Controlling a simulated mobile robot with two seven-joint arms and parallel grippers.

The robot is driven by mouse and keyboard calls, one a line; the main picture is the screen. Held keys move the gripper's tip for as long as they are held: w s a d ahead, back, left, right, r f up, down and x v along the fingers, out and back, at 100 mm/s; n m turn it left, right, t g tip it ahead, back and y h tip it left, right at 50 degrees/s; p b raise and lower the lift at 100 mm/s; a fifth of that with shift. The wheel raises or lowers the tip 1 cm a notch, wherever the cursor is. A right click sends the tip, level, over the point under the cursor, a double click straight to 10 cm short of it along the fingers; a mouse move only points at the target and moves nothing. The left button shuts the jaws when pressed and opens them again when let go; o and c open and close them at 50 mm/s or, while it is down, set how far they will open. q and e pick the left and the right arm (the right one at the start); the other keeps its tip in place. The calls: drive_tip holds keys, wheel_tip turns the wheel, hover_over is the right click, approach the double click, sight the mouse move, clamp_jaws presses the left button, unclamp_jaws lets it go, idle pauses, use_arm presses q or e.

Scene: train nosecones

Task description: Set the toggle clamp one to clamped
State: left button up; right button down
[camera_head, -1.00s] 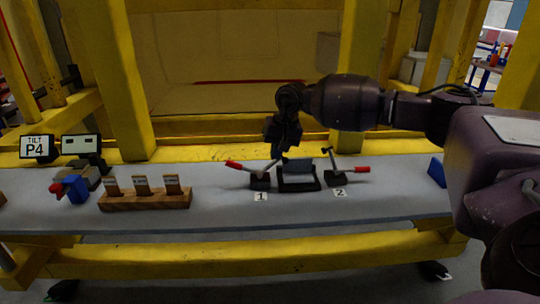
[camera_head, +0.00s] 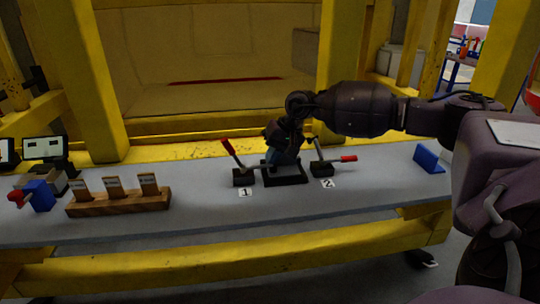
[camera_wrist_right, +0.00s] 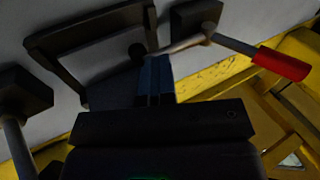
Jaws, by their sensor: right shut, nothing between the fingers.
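Toggle clamp one (camera_head: 243,177) stands on the grey bench behind label 1, left of a dark framed fixture (camera_head: 290,181). Its red handle (camera_head: 228,147) slants up to the left. In the right wrist view, the red handle (camera_wrist_right: 283,63) is at the right and the metal arm (camera_wrist_right: 182,46) reaches over the fixture. My right gripper (camera_head: 271,158) is shut and empty above the fixture, beside that arm. Its blue fingers (camera_wrist_right: 154,78) show close to the arm; I cannot tell whether they touch. My left gripper is not in view.
Clamp two (camera_head: 321,169), with its red handle lying to the right, stands just right of the fixture. A wooden block with several tags (camera_head: 118,200) and a blue-and-red device (camera_head: 39,195) are at the left. A blue block (camera_head: 428,158) is at the right. The bench front is clear.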

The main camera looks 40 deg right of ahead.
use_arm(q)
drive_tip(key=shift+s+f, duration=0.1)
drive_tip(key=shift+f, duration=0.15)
use_arm(e)
drive_tip(key=shift+s+d+f, duration=0.1)
drive_tip(key=shift+s+f, duration=0.05)
drive_tip(key=shift+f, duration=0.3)
drive_tip(key=shift+s+d+f, duration=0.1)
drive_tip(key=shift+s+f, duration=0.05)
drive_tip(key=shift+f, duration=0.25)
drive_tip(key=shift+a+r, duration=0.1)
drive_tip(key=r, duration=0.1)
drive_tip(key=r+p, duration=0.1)
drive_tip(key=r, duration=0.3)
drive_tip(key=shift+s+a+r+p, duration=0.1)
drive_tip(key=shift+a+r+p, duration=0.05)
drive_tip(key=shift+a+p, duration=0.15)
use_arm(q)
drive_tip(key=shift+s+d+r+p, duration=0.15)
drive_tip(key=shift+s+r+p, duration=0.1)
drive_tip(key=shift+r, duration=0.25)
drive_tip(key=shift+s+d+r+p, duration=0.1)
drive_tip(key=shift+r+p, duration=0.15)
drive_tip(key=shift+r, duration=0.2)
use_arm(e)
drive_tip(key=s+d+r, duration=0.4)
drive_tip(key=d+r, duration=0.2)
drive_tip(key=shift+s+d, duration=0.15)
drive_tip(key=shift+s, duration=0.15)
